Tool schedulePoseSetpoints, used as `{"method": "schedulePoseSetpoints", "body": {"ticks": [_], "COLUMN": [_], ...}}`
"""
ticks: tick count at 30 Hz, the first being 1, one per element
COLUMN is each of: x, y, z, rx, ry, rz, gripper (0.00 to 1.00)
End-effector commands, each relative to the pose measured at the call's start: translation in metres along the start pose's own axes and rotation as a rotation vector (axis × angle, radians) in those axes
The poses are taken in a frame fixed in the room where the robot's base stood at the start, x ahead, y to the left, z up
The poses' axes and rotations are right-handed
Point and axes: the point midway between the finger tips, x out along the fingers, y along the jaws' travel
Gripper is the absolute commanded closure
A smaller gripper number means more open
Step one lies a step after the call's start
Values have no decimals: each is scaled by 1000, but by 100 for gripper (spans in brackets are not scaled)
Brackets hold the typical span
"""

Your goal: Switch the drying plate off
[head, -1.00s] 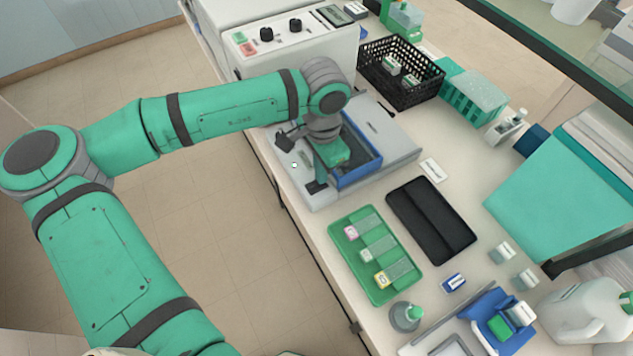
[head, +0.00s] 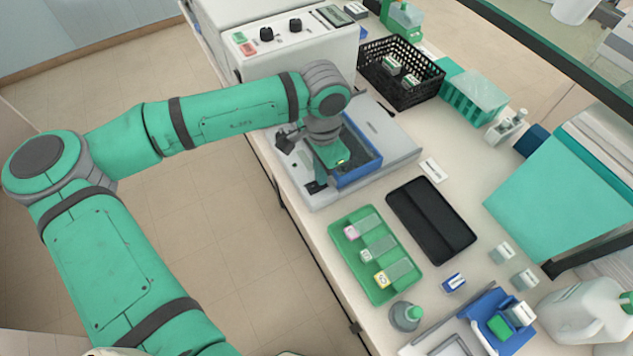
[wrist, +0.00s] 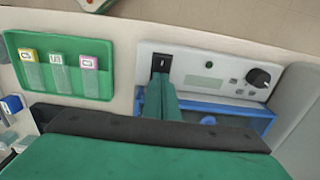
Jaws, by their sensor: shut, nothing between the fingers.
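The drying plate (head: 385,141) is a grey box with a blue-framed recess, standing on the bench below my wrist in the head view. Its front panel (wrist: 226,75) shows in the wrist view, with a black rocker switch (wrist: 161,63), a small dull green lamp (wrist: 209,65) and a black knob (wrist: 259,77). The lamp looks unlit. My gripper (wrist: 161,82) is shut and empty, its green fingertips right at the lower edge of the switch. I cannot tell whether they touch it. The fingers partly cover the blue frame.
A green tray (head: 349,263) with several labelled slides lies nearer on the bench, beside a black tray (head: 432,220). A white instrument with knobs (head: 290,62) stands behind the plate. A black basket (head: 402,72) is at the back right. The floor on the left is clear.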

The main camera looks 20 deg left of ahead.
Motion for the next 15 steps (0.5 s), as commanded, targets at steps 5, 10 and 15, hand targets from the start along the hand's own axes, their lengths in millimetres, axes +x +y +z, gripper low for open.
{"method": "schedulePoseSetpoints", "body": {"ticks": [5,10,15], "x": [-13,-24,-36], "y": [0,0,0], "z": [0,0,0], "rx": [0,0,0], "ry": [1,0,0], "rz": [0,-1,0], "gripper": [100,100,100]}}
